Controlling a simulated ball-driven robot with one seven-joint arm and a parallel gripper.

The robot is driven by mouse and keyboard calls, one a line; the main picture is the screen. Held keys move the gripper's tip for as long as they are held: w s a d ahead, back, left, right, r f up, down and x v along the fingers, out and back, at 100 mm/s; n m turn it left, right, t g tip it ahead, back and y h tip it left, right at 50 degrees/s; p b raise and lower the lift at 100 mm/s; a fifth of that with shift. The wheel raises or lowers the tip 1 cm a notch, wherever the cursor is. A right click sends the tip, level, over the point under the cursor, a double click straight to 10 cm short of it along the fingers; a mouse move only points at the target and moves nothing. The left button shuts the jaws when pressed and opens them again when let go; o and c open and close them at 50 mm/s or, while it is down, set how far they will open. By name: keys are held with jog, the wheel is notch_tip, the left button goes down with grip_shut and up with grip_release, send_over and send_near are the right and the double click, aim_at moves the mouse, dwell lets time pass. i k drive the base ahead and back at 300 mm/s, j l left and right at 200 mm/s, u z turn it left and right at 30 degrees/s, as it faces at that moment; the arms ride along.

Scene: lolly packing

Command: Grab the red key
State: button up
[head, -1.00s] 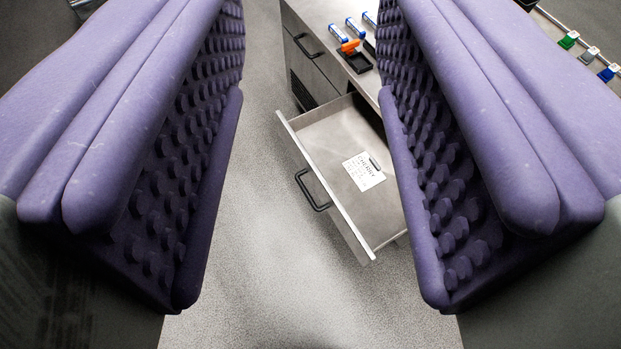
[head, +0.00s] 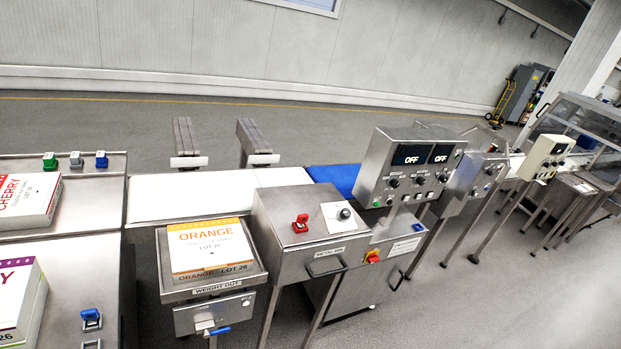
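A small red key-like piece (head: 300,223) stands on the sloped top of a steel cabinet (head: 312,262) in the middle of the view. It is left of a white plate with a dark round knob (head: 345,213). It is too small to tell how it is seated. My gripper is out of view in this frame, so its fingers and their opening are hidden.
An orange-labelled carton (head: 207,249) sits on the scale left of the cabinet. A control box (head: 408,168) rises to its right, with a red-and-yellow switch (head: 373,257) below. Blue (head: 101,160), grey (head: 76,160) and green (head: 49,161) pieces line the left bench. Open floor (head: 480,310) lies in front right.

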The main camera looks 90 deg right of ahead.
aim_at(301, 219)
jog(key=z, duration=2.15)
jog(key=i+j+z, duration=0.4)
jog(key=i+j, duration=0.2)
jog(key=i, duration=0.3)
jog(key=i+j+z, duration=0.4)
jog(key=i+j, duration=0.4)
